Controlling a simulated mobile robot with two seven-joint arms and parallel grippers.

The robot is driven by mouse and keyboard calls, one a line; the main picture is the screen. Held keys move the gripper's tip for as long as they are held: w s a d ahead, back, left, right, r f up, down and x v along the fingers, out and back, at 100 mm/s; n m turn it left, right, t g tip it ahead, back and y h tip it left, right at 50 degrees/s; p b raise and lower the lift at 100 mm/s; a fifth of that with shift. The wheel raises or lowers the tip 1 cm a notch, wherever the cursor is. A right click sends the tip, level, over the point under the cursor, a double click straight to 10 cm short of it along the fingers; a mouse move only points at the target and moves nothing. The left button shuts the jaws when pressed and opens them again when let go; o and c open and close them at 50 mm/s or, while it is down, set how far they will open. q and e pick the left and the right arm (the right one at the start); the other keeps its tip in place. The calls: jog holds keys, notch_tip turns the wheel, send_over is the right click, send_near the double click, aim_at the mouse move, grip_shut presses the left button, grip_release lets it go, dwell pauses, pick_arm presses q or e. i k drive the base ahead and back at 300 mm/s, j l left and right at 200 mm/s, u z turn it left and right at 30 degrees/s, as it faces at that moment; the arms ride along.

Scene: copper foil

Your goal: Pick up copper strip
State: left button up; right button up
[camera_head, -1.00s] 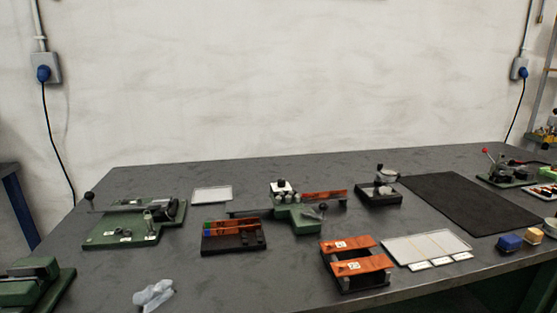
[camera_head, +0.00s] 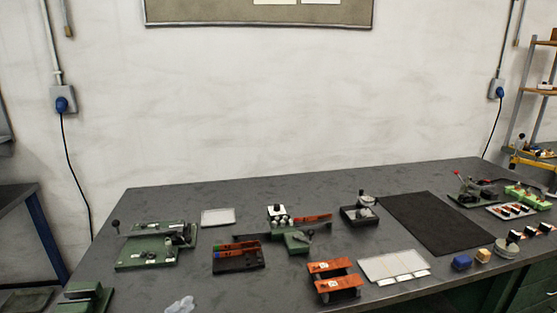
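Copper-coloured strips lie across a dark stand (camera_head: 334,279) near the table's front edge, one strip (camera_head: 330,265) behind another strip (camera_head: 338,284), each with a small white label. Another copper-coloured piece (camera_head: 312,218) lies at the green tool (camera_head: 291,238) in the middle of the table. A dark tray (camera_head: 238,258) to the left also holds thin orange-red pieces. Neither of my grippers shows in the head view, so their state is hidden.
A green-based device (camera_head: 157,246) stands at left. A black mat (camera_head: 436,222) covers the right side. The back of the grey table (camera_head: 300,190) is mostly clear.

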aim_at(311, 218)
jog(key=i+l+z, duration=0.15)
jog(key=i+l, duration=0.25)
jog(key=i, duration=0.15)
jog(key=u, duration=1.3)
jog(key=z, duration=1.3)
